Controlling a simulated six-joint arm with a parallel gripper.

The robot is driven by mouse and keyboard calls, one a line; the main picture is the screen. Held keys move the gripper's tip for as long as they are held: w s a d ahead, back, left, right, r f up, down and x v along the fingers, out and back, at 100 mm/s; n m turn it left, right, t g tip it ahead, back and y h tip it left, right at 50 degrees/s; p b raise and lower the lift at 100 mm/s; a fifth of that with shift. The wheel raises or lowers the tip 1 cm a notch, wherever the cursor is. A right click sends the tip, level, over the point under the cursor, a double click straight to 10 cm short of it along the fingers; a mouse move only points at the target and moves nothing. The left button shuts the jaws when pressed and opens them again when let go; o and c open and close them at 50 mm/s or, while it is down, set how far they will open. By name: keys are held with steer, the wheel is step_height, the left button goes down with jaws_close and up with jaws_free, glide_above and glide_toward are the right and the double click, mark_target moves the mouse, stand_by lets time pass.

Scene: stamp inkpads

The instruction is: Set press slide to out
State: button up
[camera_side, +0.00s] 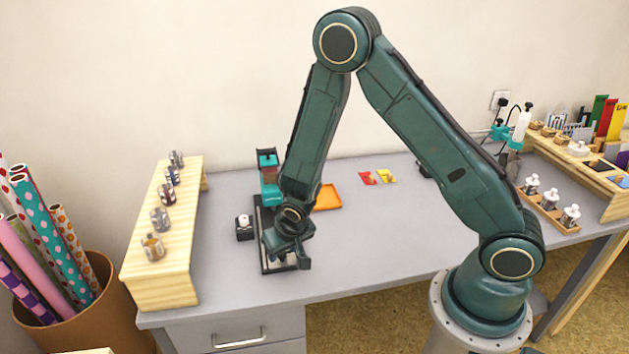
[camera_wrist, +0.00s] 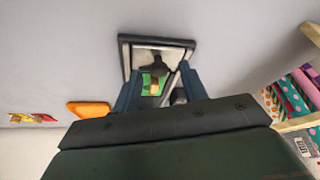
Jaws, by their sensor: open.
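The teal press (camera_side: 268,162) stands at the back end of a long dark base (camera_side: 264,266) on the grey table. In the wrist view the dark-rimmed base with pale rails (camera_wrist: 127,60) runs between my fingers, and a green piece (camera_wrist: 150,84) with a brown part shows inside it. I cannot tell clearly which part is the slide or how far along it sits. My gripper (camera_side: 290,262) is over the front part of the base, pointing down. Its two blue fingers (camera_wrist: 160,88) are spread apart, one at each side of the base. Whether they touch anything is unclear.
A small black block with a white top (camera_side: 244,228) stands just left of the base. An orange tray (camera_side: 328,197) and red and yellow pieces (camera_side: 377,177) lie right and behind. The table's front right is clear.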

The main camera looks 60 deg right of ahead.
steer(key=v, duration=1.3)
stand_by(0.5)
steer(key=s+d+r+n+y, duration=0.1)
steer(key=s+r+n, duration=0.1)
steer(key=s+r, duration=0.7)
steer(key=s+d+r+n+t, duration=0.1)
steer(key=s+d+r+n, duration=0.1)
steer(key=s+r, duration=0.8)
steer(key=shift+s+r+n+y, duration=0.3)
steer(key=shift+s+r+y, duration=0.05)
steer(key=shift+r+y, duration=0.1)
